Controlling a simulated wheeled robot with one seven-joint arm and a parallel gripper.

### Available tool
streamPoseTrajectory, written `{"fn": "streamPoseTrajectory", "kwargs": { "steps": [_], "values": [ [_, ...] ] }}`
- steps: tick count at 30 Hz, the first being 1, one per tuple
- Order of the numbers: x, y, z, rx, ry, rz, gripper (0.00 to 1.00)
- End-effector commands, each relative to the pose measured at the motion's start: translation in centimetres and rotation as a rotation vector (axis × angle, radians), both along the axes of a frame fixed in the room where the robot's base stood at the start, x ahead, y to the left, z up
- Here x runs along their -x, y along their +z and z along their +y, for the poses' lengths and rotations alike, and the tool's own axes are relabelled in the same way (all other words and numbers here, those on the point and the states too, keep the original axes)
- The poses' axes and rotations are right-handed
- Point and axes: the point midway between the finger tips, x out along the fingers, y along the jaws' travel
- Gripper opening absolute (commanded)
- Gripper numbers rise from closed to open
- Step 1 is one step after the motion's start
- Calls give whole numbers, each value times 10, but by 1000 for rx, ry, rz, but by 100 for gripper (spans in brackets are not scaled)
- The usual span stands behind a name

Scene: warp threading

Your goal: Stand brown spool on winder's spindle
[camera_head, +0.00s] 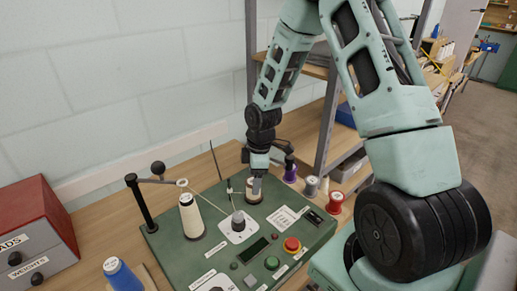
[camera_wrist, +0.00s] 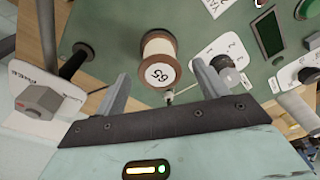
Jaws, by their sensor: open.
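The brown spool (camera_wrist: 160,62), with brown flanges, pale thread and a top marked 65, stands on the green winder (camera_head: 170,247). It also shows under my gripper in the head view (camera_head: 253,198). My gripper (camera_wrist: 162,88) is open, one finger on each side of the spool, with visible gaps in the wrist view. In the head view my gripper (camera_head: 256,184) is right above and at the spool. The spool looks upright. Any spindle inside it is hidden, so I cannot tell from its surface what it sits on.
A cream cone (camera_head: 191,217) stands at the winder's left, beside a black post (camera_head: 141,205) with an arm. A grey knob (camera_head: 238,221), a red button (camera_head: 291,244) and a dark screen (camera_head: 254,249) lie in front. Purple (camera_head: 290,171), grey (camera_head: 311,186) and red (camera_head: 335,202) spools stand right.

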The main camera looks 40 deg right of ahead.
Motion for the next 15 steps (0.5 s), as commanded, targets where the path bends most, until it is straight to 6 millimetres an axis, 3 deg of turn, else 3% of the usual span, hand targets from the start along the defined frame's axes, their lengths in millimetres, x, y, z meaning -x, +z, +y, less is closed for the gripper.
{"fn": "streamPoseTrajectory", "kwargs": {
  "steps": [9, 15],
  "values": [
    [4, 73, -9, 3, -3, -7, 72],
    [7, 111, -12, 2, -3, -4, 72]
  ]
}}
